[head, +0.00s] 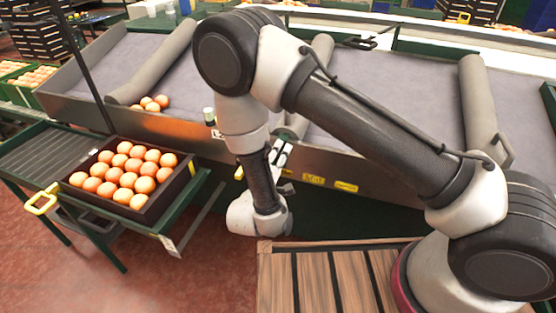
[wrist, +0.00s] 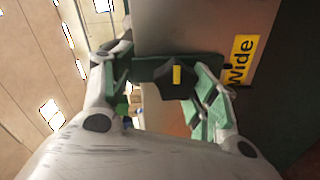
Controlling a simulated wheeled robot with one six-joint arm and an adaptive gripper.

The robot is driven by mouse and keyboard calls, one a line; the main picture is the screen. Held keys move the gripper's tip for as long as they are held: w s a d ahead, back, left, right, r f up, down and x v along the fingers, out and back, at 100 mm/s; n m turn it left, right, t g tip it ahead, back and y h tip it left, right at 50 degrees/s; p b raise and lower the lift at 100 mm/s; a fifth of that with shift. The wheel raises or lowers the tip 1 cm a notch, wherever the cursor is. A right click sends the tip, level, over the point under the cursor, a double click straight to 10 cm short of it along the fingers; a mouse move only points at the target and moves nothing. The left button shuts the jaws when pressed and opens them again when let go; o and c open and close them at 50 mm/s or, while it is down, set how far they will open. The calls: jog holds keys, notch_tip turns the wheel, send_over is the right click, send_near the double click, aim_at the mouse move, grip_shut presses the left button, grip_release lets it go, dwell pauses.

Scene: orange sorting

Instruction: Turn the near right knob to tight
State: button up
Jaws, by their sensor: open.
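A dark knob (wrist: 174,80) with a yellow mark on its face shows in the wrist view, on a green strip along the edge of the metal panel. A yellow label reading "Wide" (wrist: 241,60) is to its right. My gripper (wrist: 165,84) is open, with one green-padded finger on each side of the knob. I cannot tell whether either finger touches it. In the head view my gripper (head: 281,158) is at the front wall of the sorting table, and my arm hides much of it. The knob is not clear there.
A dark crate of oranges (head: 171,188) stands on a green stand (head: 35,152) at left. A slatted wooden platform (head: 315,285) is in front.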

jog(key=o, duration=0.5)
jog(key=r, duration=0.8)
jog(key=shift+w+a+r, duration=0.2)
jog(key=shift+w, duration=0.1)
jog(key=f, duration=0.1)
jog(key=s+f+g, duration=0.1)
jog(key=f, duration=0.1)
jog(key=shift+s+d+f+g, duration=0.25)
jog(key=shift+s+d+g, duration=0.1)
jog(key=shift+s+g, duration=0.05)
jog(key=shift+c, duration=0.5)
jog(key=shift+f, duration=0.2)
jog(key=c, duration=0.3)
jog(key=shift+s+a, duration=0.2)
jog(key=shift+c, duration=0.5)
jog(key=f+v, duration=0.1)
jog(key=v, duration=0.7)
jog(key=shift+f, duration=0.15)
jog(key=shift+s+d, duration=0.1)
jog(key=shift+d, duration=0.05)
